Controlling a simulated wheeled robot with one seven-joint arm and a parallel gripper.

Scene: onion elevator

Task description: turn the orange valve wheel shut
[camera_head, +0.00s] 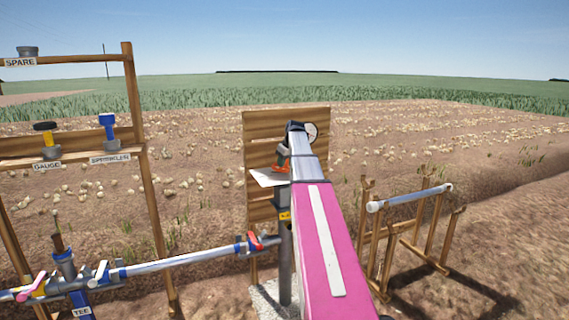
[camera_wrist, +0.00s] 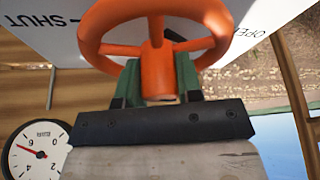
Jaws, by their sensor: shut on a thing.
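The orange valve wheel (camera_wrist: 157,50) fills the top middle of the wrist view, with its rim, spokes and hub showing. My gripper (camera_wrist: 159,80) has its two green fingers on either side of the wheel's hub or lower part and is shut on it. A white plate (camera_wrist: 62,32) behind the wheel carries the words SHUT at left and OPEN at right. In the head view, a small orange part of the wheel (camera_head: 281,168) shows above the white plate (camera_head: 265,178). My arm hides most of the gripper and the valve there.
A round gauge (camera_wrist: 37,150) shows beside the gripper. A wooden board (camera_head: 257,130) stands behind the valve. A pipe (camera_head: 180,263) runs left from the post. A labelled wooden rack (camera_head: 128,90) stands at left, and a wooden stand with a pipe (camera_head: 410,198) at right.

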